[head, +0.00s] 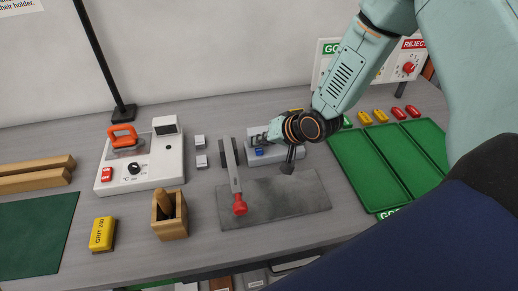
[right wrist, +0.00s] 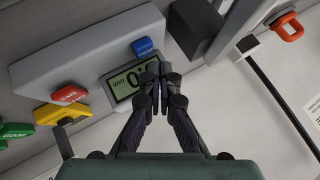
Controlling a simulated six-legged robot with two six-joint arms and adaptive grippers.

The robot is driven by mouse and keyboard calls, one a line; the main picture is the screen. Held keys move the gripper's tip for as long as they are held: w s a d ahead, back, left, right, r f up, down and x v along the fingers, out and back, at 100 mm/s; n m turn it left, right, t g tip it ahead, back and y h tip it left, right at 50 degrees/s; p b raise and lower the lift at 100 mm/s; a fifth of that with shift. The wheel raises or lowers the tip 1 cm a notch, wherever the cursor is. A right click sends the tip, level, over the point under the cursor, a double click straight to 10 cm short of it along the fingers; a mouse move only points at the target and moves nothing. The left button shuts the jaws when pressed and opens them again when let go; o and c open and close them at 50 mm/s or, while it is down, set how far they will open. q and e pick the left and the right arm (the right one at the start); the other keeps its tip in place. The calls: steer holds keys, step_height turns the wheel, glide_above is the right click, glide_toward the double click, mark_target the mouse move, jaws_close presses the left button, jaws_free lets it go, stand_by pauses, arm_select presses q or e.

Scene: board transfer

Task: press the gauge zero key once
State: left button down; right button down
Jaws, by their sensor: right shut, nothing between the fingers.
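The gauge (head: 297,150) is a pale grey box on the bench behind a dark grey mat. Its blue key (head: 259,152) is near the front left corner. In the right wrist view, the blue key (right wrist: 142,47) has white lettering too small to read. It sits beside the gauge's display (right wrist: 122,84), which shows a zero and "mm", partly hidden by my fingers. My right gripper (head: 258,138) is shut and empty over the gauge. In the right wrist view, its fingertips (right wrist: 152,76) overlap the display, beside the blue key; I cannot tell whether they touch. My left gripper is out of view.
A white heater unit (head: 155,174) and a wooden box (head: 171,228) stand further left. Green trays (head: 352,160) are to the right. A black pole (head: 97,50) rises behind.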

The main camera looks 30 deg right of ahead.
mark_target(262, 152)
steer(key=shift+r+p, duration=2)
steer(key=shift+r, duration=0.55)
steer(key=shift+f, duration=0.1)
